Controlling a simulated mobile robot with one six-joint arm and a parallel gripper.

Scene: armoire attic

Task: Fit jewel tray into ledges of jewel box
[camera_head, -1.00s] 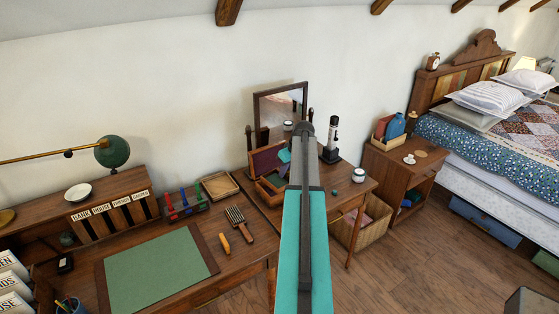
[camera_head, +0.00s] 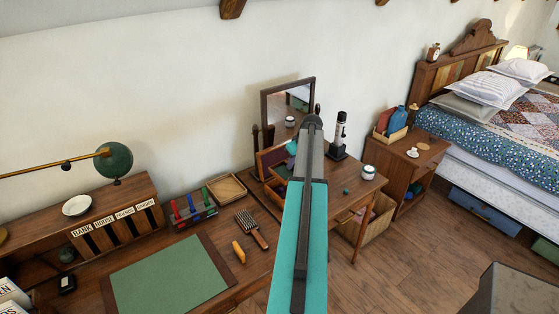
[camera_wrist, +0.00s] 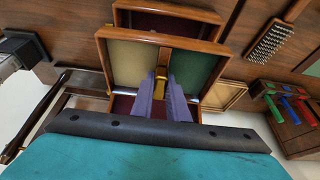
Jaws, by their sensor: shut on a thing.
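The jewel tray (camera_wrist: 160,37) is a wooden frame with one cream and one green compartment. My gripper (camera_wrist: 166,82), with purple fingers, is shut on the brass-coloured handle at its divider. The jewel box (camera_wrist: 168,8), wooden with a dark red lining, shows beyond the tray's top edge in the wrist view. The tray covers much of it, so I cannot tell whether it touches the ledges. In the head view the box's raised lid (camera_head: 269,161) stands in front of the mirror.
The mirror (camera_head: 289,104) stands behind the box, and a black-and-white microscope-like object (camera_head: 339,136) to its right. A white jar (camera_head: 369,172) is near the desk's right edge. A brush (camera_head: 251,228), a shallow wooden tray (camera_head: 226,188) and coloured tools (camera_head: 190,207) lie to the left.

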